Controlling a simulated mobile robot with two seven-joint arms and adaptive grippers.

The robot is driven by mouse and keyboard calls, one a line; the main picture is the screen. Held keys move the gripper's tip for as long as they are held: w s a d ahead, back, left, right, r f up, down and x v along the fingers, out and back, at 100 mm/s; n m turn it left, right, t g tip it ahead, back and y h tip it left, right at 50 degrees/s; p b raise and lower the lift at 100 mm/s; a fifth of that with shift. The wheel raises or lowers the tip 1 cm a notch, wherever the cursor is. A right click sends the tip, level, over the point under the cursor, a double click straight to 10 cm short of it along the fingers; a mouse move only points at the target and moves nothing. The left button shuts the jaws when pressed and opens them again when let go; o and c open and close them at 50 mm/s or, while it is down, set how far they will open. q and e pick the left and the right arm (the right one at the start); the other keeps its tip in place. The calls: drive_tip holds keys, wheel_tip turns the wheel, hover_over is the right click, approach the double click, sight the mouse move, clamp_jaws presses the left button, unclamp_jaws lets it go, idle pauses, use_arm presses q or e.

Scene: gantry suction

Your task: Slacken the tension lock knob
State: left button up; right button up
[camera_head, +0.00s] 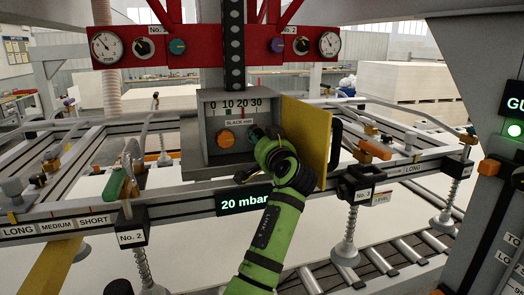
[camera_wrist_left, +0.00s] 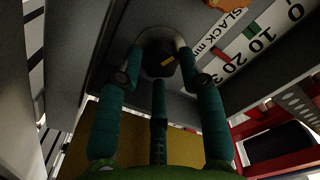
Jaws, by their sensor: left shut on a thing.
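A grey open box (camera_head: 202,125) hangs in the middle of the gantry, with a "SLACK mm" scale (camera_head: 236,108) marked 0 to 30. An orange knob (camera_head: 226,139) sits below the scale on the box's back panel. A black knob with a yellow mark (camera_wrist_left: 159,58) is to its right; my arm hides it in the head view. My left gripper (camera_head: 257,134), with dark teal fingers, reaches into the box. In the left wrist view the fingers (camera_wrist_left: 160,66) are shut around the black knob. My right gripper is out of view.
The box's yellow door (camera_head: 307,140) stands open close to the right of my left wrist. A red gauge panel (camera_head: 200,46) is above. A "20 mbar" display (camera_head: 245,200) is below. Suction cups hang from the frame at both sides.

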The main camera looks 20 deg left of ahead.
use_arm(q)
drive_tip(key=shift+f, duration=0.1)
drive_tip(key=o, duration=0.8)
drive_tip(key=shift+o, duration=0.3)
drive_tip(key=shift+a, duration=0.15)
drive_tip(key=shift+w, duration=0.1)
drive_tip(key=v, duration=0.7)
drive_tip(key=shift+s, duration=0.25)
